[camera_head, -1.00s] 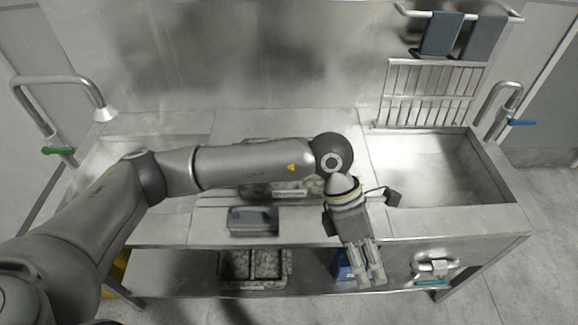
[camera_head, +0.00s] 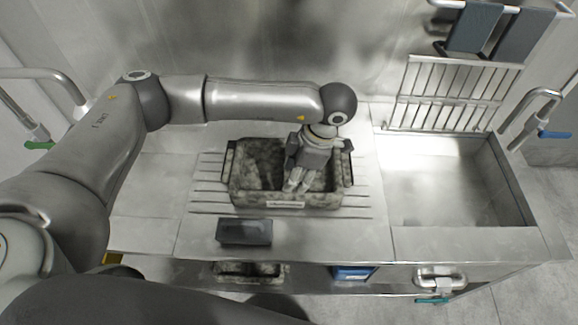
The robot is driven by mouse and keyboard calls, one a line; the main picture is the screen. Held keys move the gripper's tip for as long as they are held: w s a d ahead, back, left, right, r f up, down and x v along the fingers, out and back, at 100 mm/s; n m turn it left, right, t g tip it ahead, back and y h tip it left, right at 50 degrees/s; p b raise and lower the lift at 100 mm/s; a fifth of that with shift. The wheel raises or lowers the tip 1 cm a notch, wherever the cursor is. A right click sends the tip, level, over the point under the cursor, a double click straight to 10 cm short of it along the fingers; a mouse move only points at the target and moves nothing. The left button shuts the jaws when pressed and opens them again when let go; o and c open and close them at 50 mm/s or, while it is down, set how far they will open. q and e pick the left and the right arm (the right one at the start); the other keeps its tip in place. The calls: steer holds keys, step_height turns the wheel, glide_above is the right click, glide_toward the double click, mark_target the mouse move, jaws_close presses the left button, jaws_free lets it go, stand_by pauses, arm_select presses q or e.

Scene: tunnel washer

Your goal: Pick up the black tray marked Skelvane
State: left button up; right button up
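A dark, mottled black-grey tray (camera_head: 250,199) sits on the ribbed drainboard in the middle of the counter. It has dark handles at its left and right ends and a pale label (camera_head: 286,205) on its front, too small to read. My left gripper (camera_head: 295,187) points down over the right half of the tray, in front of its interior. Its fingers are close together, and I cannot tell whether they touch the tray or how far apart they are. The gripper hides part of the tray's inside. My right gripper is not in view.
A dark grey box (camera_head: 243,231) sits on the counter in front of the tray. A similar mottled tray (camera_head: 248,268) and a blue box (camera_head: 352,272) are on the shelf below. A sink (camera_head: 450,185) is at right, with a rack (camera_head: 455,92) above it.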

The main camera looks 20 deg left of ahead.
mark_target(286, 194)
arm_select(q)
steer(key=shift+s+a+f, duration=0.15)
steer(key=shift+f, duration=0.3)
steer(key=shift+s+a+f, duration=0.15)
steer(key=shift+f, duration=0.25)
steer(key=shift+f+p, duration=0.25)
steer(key=shift+p, duration=0.05)
steer(key=shift+w+a+f+p, duration=0.1)
steer(key=shift+a+f+p, duration=0.05)
steer(key=shift+f+p, duration=0.2)
steer(key=p+x, duration=0.1)
steer(key=x, duration=0.2)
steer(key=shift+f+p, duration=0.15)
steer(key=shift+p, duration=0.15)
steer(key=shift+a+f, duration=0.1)
steer(key=shift+f, duration=0.55)
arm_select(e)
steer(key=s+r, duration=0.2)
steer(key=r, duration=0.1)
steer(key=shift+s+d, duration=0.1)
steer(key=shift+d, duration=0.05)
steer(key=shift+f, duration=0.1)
